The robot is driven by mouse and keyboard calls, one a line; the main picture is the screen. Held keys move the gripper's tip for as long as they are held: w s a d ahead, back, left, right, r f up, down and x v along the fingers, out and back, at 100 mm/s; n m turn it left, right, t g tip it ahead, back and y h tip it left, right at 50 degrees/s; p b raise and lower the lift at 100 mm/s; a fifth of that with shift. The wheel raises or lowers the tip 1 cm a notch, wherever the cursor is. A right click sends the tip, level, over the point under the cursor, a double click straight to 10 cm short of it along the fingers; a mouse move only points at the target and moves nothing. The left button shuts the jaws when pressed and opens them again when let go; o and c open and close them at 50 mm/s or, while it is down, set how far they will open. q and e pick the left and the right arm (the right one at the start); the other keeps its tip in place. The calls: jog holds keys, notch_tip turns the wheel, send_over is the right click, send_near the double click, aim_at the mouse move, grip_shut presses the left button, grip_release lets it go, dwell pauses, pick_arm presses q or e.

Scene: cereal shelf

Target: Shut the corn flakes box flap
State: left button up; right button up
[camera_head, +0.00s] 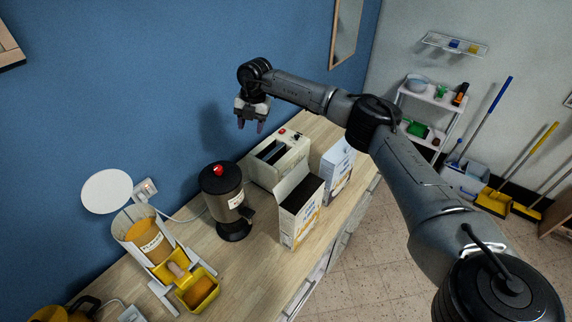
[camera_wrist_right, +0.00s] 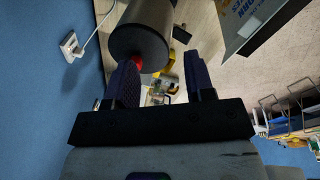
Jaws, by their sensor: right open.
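The corn flakes box (camera_head: 300,228) stands upright near the counter's front edge in the head view. Its top is open, with a dark inside, and a pale flap (camera_head: 289,188) stands up along its left side. Part of a box with blue lettering (camera_wrist_right: 250,22) shows at the top right of the right wrist view. My right gripper (camera_head: 250,123) hangs in the air behind and left of the box, fingers down, above and beside the toaster. In the right wrist view my right gripper (camera_wrist_right: 159,78) is open with nothing held between its fingers. My left gripper is out of view.
A dark canister with a red knob (camera_head: 220,190) stands left of the box. A toaster (camera_head: 278,160) is behind it, and another cereal box (camera_head: 340,166) is to the right. A flakes dispenser (camera_head: 146,238) and yellow bin (camera_head: 197,290) are at left. Clear counter lies in front of the canister.

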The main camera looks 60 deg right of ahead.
jog(key=s+m+g, duration=0.4)
jog(key=s+g, duration=0.1)
jog(key=s, duration=0.3)
jog(key=m+b, duration=0.1)
jog(key=b, duration=0.2)
send_near(288, 171)
notch_tip(288, 171, down, 3)
jog(key=shift+s+a+f+h+p, duration=0.25)
jog(key=shift+s+f, duration=0.2)
jog(key=shift+f, duration=0.15)
jog(key=shift+s+a+f+h+p, duration=0.15)
jog(key=shift+s+f+p, duration=0.1)
jog(key=shift+s+f, duration=0.3)
jog(key=shift+x, duration=1.2)
jog(key=shift+w, duration=0.2)
jog(key=shift+c, duration=0.2)
jog(key=c, duration=0.9)
jog(key=shift+o, duration=0.2)
